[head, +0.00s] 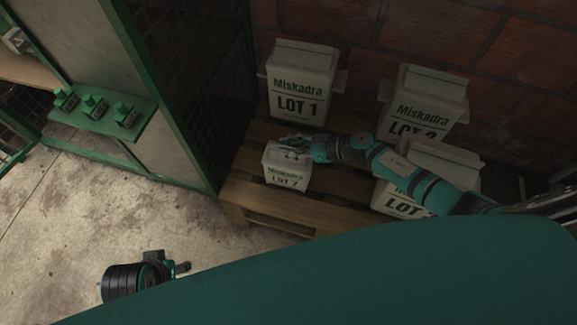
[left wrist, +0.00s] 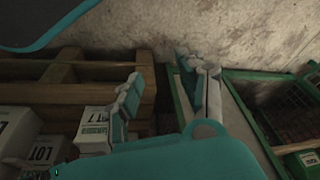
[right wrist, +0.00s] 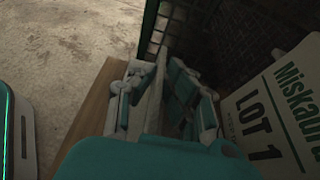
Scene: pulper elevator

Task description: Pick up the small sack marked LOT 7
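The small sack marked LOT 7 (head: 286,177) is pale with dark lettering and stands upright at the front left of a wooden pallet. My right gripper (head: 296,147) is at its top. In the right wrist view, the fingers of my right gripper (right wrist: 156,78) are close together on both sides of a pale upright strip, which looks like the sack's top; they appear shut on it. My left gripper (head: 183,267) is low at the left, over the floor, away from the sack. In the left wrist view its fingers (left wrist: 168,85) are wide apart and empty.
The pallet (head: 262,201) also bears larger sacks: LOT 1 (head: 301,82) behind, LOT 2 (head: 425,105) at the back right, and another (head: 440,160) partly behind my right arm. A green mesh cage (head: 190,90) stands close at left. Concrete floor (head: 90,215) is open in front.

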